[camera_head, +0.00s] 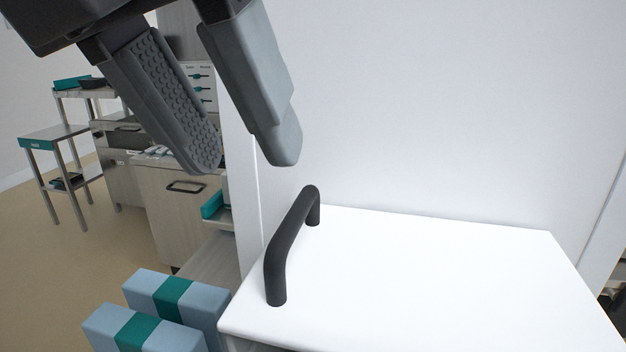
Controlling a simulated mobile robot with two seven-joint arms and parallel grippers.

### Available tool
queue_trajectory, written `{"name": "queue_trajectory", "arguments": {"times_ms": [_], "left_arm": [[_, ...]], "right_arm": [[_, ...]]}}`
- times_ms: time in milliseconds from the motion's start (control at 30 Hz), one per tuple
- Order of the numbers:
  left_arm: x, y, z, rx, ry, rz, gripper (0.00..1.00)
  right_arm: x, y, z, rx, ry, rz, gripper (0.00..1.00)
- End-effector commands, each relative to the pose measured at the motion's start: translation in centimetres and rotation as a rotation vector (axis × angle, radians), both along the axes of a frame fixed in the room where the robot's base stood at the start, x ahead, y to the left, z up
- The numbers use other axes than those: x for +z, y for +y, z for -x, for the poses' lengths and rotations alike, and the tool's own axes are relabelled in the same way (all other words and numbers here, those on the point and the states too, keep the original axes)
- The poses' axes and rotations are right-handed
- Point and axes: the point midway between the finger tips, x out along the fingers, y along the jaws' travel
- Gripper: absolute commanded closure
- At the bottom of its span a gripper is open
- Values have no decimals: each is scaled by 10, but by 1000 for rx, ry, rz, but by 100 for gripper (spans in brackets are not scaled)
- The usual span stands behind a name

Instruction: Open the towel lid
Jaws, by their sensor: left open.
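A white lid (430,275) lies flat at the lower right, in front of a white upright panel. A dark bar handle (289,246) stands up along its left side. My left gripper (245,168) is in the upper left, above and to the left of the handle. Its two grey padded fingers are spread apart with nothing between them. It does not touch the handle. No towel can be seen. My right gripper is not in view.
Two light blue blocks with green bands (172,297) stand at the lower left, beside the lid. A steel table (52,133) and a cabinet (178,215) are farther back at the left. A tall white panel (430,110) rises behind the lid. The space above the lid is clear.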

Motion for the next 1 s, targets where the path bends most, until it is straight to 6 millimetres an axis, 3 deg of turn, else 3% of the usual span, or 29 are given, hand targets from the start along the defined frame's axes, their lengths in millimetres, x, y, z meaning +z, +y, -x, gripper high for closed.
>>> {"name": "queue_trajectory", "arguments": {"times_ms": [200, 633, 1000], "left_arm": [[-3, 2, -2, 17, -16, -10, 60], [-56, -15, -20, 15, -14, -11, 60], [-63, -17, -22, 15, -14, -8, 60]], "right_arm": [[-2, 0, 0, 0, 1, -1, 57], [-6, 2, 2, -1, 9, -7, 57], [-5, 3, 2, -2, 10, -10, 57]]}}
